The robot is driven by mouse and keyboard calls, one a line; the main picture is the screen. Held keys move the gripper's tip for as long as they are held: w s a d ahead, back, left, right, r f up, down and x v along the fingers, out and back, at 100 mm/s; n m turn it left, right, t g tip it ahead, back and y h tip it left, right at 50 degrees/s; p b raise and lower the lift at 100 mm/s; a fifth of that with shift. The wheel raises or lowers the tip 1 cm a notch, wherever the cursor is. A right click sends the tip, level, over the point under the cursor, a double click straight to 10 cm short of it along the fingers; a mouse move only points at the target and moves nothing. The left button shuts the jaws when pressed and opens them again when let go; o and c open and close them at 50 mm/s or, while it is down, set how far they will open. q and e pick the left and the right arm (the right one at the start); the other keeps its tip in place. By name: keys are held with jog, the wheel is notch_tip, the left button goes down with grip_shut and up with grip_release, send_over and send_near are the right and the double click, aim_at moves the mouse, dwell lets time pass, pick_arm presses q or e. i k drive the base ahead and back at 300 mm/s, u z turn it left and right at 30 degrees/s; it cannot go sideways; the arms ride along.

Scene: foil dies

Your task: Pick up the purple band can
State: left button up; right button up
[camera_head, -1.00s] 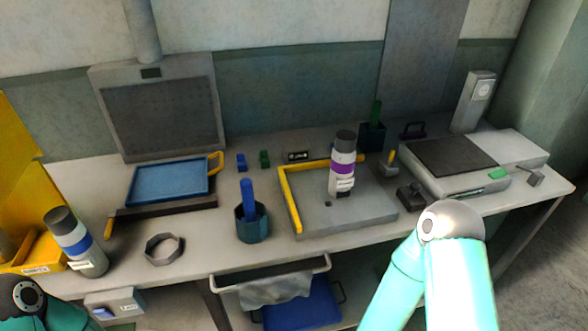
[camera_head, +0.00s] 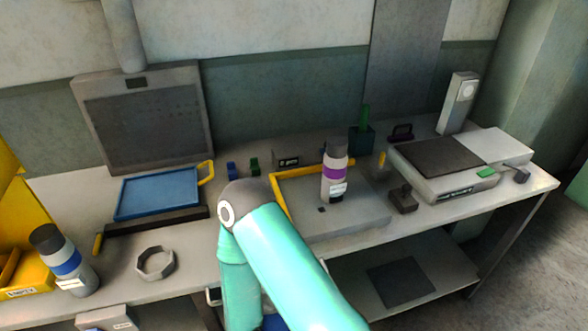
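The purple band can (camera_head: 334,172) stands upright on a grey plate (camera_head: 350,219) with a yellow edge bar. It has a dark grey top, a purple band and a white label low on its side. One of my arms, most likely the right, rises from the bottom edge with its elbow in front of the plate's left part. Neither gripper is in view. No gripper shows near the can.
A blue band can (camera_head: 63,262) stands at the far left by a yellow bin (camera_head: 27,272). A grey ring (camera_head: 156,263) lies to its right. A dark stamp-like block (camera_head: 403,200) and a grey scale-like device (camera_head: 443,188) are right of the can.

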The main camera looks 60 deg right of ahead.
aim_at(333, 183)
jog(key=z, duration=0.15)
jog(key=k, duration=1.25)
jog(key=z, duration=0.6)
jog(key=i, duration=1.05)
jog(key=z, duration=0.1)
